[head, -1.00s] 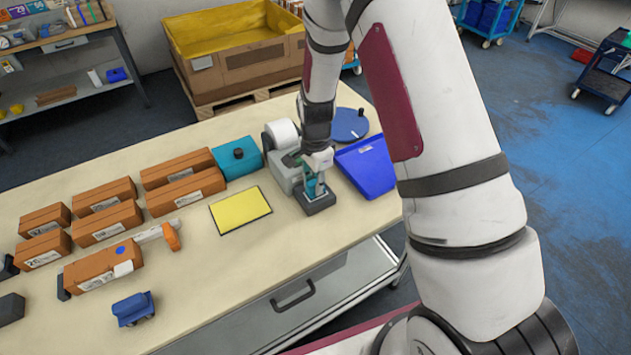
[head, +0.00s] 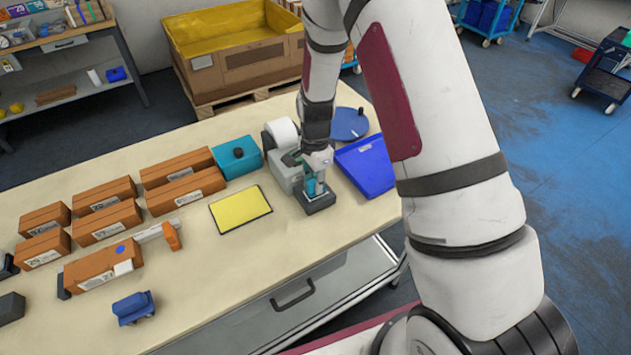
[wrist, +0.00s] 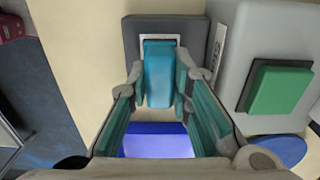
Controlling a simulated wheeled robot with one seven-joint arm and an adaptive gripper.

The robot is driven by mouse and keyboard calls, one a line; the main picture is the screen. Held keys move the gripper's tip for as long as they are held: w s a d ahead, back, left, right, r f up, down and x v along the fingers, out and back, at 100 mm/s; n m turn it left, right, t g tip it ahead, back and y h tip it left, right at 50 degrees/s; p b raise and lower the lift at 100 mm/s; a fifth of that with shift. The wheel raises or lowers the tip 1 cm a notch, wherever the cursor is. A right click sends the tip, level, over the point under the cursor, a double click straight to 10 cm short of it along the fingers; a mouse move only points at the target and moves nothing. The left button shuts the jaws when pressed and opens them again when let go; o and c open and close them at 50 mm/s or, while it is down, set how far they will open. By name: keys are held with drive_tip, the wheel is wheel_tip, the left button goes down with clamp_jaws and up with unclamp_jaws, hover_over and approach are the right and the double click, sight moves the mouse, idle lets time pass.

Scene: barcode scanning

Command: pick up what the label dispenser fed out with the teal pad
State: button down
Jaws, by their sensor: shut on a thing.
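The label dispenser (head: 287,176) is a grey machine with a white roll (head: 284,133) on top; its grey side and green panel show at the right of the wrist view (wrist: 240,70). A dark block (head: 320,205) stands at its front. My gripper (head: 316,186) is over that block, pointing down. In the wrist view its fingers (wrist: 160,85) are shut on the teal pad (wrist: 158,72). The pad's far end is over a white label (wrist: 146,39) on the dark block (wrist: 135,32). Only the label's edges show; I cannot tell whether the pad touches it.
A blue bin (head: 366,168) stands close right of the dispenser, with a blue disc (head: 349,124) behind. Several brown cartons (head: 108,222) fill the table's left.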

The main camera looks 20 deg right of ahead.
drive_tip(key=shift+r+p, duration=0.75)
drive_tip(key=shift+r, duration=2.7)
